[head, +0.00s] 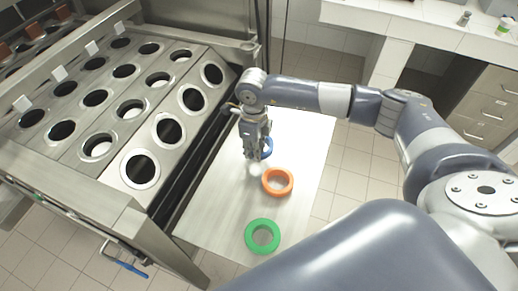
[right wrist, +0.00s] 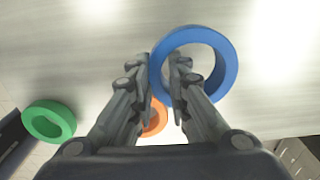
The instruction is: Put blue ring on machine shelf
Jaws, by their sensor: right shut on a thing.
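The blue ring (head: 268,147) is partly hidden behind my right gripper (head: 254,156) in the head view. In the right wrist view the blue ring (right wrist: 229,68) is large and near the camera, and its left wall sits between the fingertips of my right gripper (right wrist: 163,75). That gripper is shut on the ring's wall. Whether the ring touches the pale table top (head: 215,205) cannot be told. The steel machine (head: 92,192), with rows of round holes, stands left of the gripper. Which part is its shelf is not clear. My left gripper is not in view.
An orange ring (head: 277,194) lies near the gripper on the table, and a green ring (head: 262,250) lies nearer the front edge. The machine's steel edge borders the table on the left. A white counter (head: 420,30) and drawers (head: 490,105) stand at the back right.

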